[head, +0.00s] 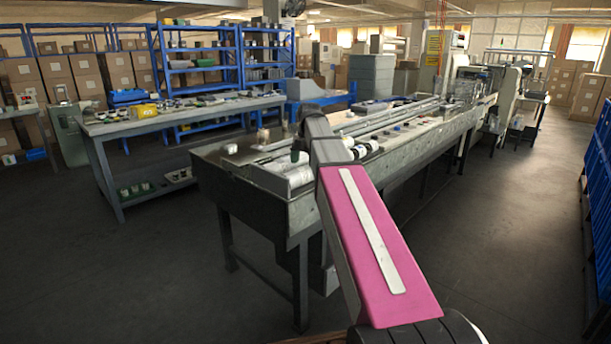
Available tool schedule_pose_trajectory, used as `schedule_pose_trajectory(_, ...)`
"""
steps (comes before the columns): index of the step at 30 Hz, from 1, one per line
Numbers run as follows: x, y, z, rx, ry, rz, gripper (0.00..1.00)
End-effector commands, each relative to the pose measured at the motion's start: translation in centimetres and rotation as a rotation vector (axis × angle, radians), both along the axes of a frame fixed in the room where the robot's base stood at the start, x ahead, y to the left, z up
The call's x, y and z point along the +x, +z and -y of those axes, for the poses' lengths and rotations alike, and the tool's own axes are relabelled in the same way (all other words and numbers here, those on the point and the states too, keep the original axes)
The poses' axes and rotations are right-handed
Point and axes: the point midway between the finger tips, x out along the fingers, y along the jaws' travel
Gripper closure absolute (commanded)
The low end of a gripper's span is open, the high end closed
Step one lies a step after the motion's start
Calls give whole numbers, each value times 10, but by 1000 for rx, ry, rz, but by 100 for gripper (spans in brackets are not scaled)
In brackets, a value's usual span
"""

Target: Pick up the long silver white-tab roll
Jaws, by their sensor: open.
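My arm reaches forward over the near end of the long machine bed. My gripper (299,154) shows only as a small dark and pale shape just left of the grey arm link, and I read it as open. A whitish-silver roll (299,176) lies on the bed just below it. I cannot tell whether they touch, and no tab can be made out. Another white roll with dark ends (364,149) lies just right of the arm link. My arm hides part of the bed between these rolls.
The machine bed (247,188) runs away to the right, with rails and small parts on it. A grey workbench (185,121) with loose items stands at the left. Blue shelves (198,67) and boxes stand behind.

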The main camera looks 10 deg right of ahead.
Motion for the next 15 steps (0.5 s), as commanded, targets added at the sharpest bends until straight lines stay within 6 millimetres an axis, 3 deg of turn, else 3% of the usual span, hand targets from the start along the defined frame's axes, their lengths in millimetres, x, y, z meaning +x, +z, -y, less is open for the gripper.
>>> schedule_pose_trajectory(5, -1, -10, 0, 0, 0, 0, 0)
schedule_pose_trajectory(15, -3, -51, -1, -1, 0, -1, 0)
